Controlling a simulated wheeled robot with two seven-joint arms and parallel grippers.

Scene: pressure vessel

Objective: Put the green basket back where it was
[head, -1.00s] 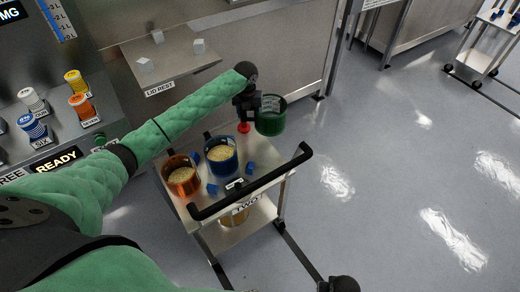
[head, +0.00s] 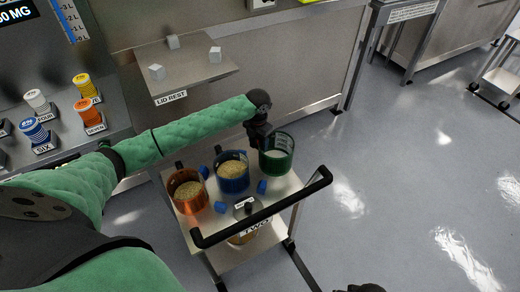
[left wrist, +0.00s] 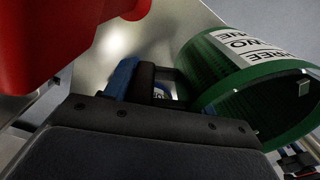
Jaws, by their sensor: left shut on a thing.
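In the left wrist view the basket (left wrist: 240,75) lies tilted in the picture, with a white label, beside my left gripper (left wrist: 150,85). The cart top (head: 218,218) also holds a blue basket (head: 232,184) and an orange basket (head: 186,204), both with pale grains.
A black handle bar (head: 270,212) runs along the cart's near side. A lid rest shelf (head: 195,75) with grey cubes is behind. A red object (left wrist: 60,45) is close in the left wrist view. Floor at right is clear.

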